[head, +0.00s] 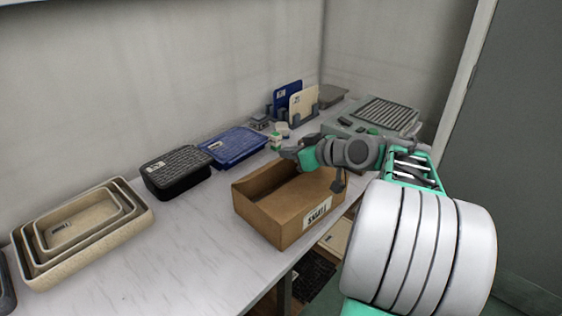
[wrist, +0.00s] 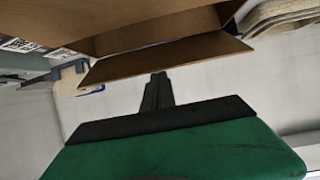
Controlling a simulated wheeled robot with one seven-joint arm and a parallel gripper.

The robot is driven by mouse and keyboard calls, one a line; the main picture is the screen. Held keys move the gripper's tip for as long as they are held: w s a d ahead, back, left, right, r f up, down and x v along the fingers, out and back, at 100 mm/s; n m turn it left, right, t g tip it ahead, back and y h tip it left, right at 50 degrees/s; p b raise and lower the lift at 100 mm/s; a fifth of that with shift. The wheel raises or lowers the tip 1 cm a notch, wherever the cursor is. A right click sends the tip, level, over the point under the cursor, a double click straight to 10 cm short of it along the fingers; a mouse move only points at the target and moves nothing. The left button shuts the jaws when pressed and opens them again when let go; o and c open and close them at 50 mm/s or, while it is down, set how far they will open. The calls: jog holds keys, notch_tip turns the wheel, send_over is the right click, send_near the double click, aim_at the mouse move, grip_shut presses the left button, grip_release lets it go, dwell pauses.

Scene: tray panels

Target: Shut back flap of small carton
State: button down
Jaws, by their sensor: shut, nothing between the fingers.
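The small carton (head: 265,222) is a brown, open-topped box with a printed label on its front, standing at the table's front edge. In the wrist view its brown back flap (wrist: 165,60) juts out from the carton and stands open. My gripper (wrist: 158,76) is shut and empty, its fingertips close to the flap's outer edge; I cannot tell whether they touch. In the head view my arm reaches over the carton's right rear part, hiding some of the rim, and the flap cannot be made out there.
Nested beige trays (head: 128,208) stand at the left. A black lidded box (head: 176,172) and a blue tray (head: 233,146) lie along the wall. Upright panels in a rack (head: 303,102) and a grey ribbed unit (head: 385,115) stand behind. The tabletop left of the carton is clear.

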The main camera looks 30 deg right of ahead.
aim_at(295, 181)
jog(key=s+f+b, duration=0.1)
jog(key=f+b, duration=0.1)
jog(key=shift+s+d+f, duration=0.3)
jog(key=shift+s, duration=0.05)
jog(key=shift+s+f+b, duration=0.25)
jog(key=shift+f+b, duration=0.25)
jog(key=shift+b, duration=0.05)
jog(key=shift+s+f+b, duration=0.25)
jog(key=shift+f+b, duration=0.2)
jog(key=shift+b, duration=0.05)
